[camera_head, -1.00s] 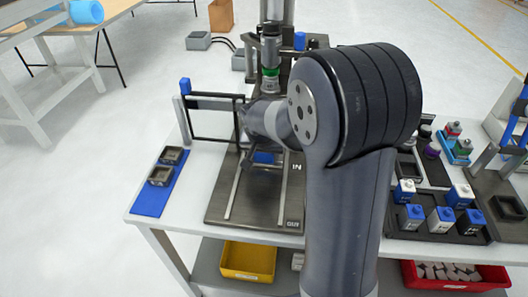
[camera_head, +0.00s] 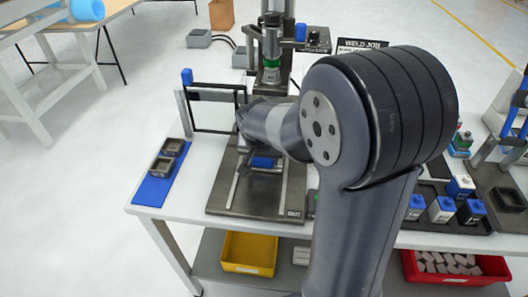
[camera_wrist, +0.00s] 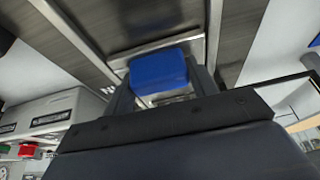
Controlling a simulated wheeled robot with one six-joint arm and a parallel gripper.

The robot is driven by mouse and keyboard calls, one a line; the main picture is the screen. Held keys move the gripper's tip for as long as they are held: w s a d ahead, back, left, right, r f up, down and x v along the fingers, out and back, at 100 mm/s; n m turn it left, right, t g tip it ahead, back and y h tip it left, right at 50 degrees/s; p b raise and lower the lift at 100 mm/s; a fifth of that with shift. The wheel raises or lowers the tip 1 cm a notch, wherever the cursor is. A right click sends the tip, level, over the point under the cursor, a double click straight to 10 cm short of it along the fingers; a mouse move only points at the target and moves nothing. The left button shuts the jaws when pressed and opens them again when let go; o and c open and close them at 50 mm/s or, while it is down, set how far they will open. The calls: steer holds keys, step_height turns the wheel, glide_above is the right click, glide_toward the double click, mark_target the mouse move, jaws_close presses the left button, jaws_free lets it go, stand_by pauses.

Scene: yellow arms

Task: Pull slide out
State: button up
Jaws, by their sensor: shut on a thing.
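The slide's blue handle (camera_head: 262,162) shows below my wrist in the head view, between two pale rails on a dark base plate (camera_head: 230,205). The plate's front right corner reads OUT. In the wrist view the blue handle (camera_wrist: 160,70) sits between the two dark fingers of my gripper (camera_wrist: 162,80), which is shut on it. A metal plate of the slide (camera_wrist: 155,48) shows beyond the handle. My arm hides the right part of the rails and most of the gripper in the head view.
A press column (camera_head: 271,50) stands behind the slide. A black frame (camera_head: 215,112) on posts stands at its left. A blue mat (camera_head: 150,190) with two dark trays lies left of the plate. Blue-topped blocks (camera_head: 441,207) stand at right. Bare table lies between mat and plate.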

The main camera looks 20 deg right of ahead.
steer(key=s+a+b, duration=0.1)
steer(key=s, duration=0.3)
steer(key=s+a+b, duration=0.1)
steer(key=s+a, duration=0.1)
steer(key=s, duration=0.2)
steer(key=s+a+b, duration=0.1)
steer(key=s+a, duration=0.1)
steer(key=s, duration=0.3)
steer(key=shift+a, duration=0.2)
steer(key=o, duration=1.4)
steer(key=shift+s, duration=0.1)
steer(key=p+v, duration=0.1)
steer(key=v, duration=1)
steer(key=shift+s+f, duration=0.1)
